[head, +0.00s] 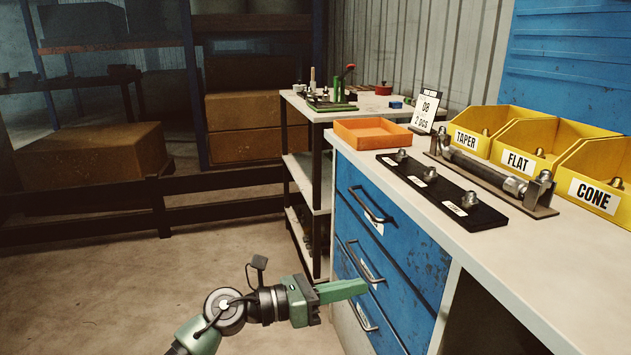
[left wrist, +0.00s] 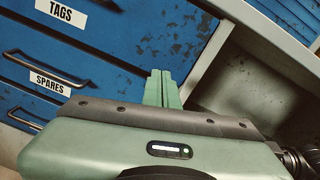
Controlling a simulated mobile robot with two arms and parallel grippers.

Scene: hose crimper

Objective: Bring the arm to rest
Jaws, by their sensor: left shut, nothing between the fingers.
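My left gripper (head: 342,290) comes in from the lower left of the head view. It hangs below the bench top, in front of the blue drawers, with its green fingers together and nothing between them. In the left wrist view, the closed fingers (left wrist: 161,88) point towards the blue cabinet front. I cannot tell whether the fingertips touch the cabinet. My right gripper is in neither view.
The workbench (head: 545,285) carries an orange tray (head: 372,133), a black strip (head: 440,190) with metal fittings, a hose assembly in a holder (head: 485,172) and yellow bins (head: 520,160). Drawer handles (head: 367,204) stick out near my arm. Open floor (head: 110,290) lies left.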

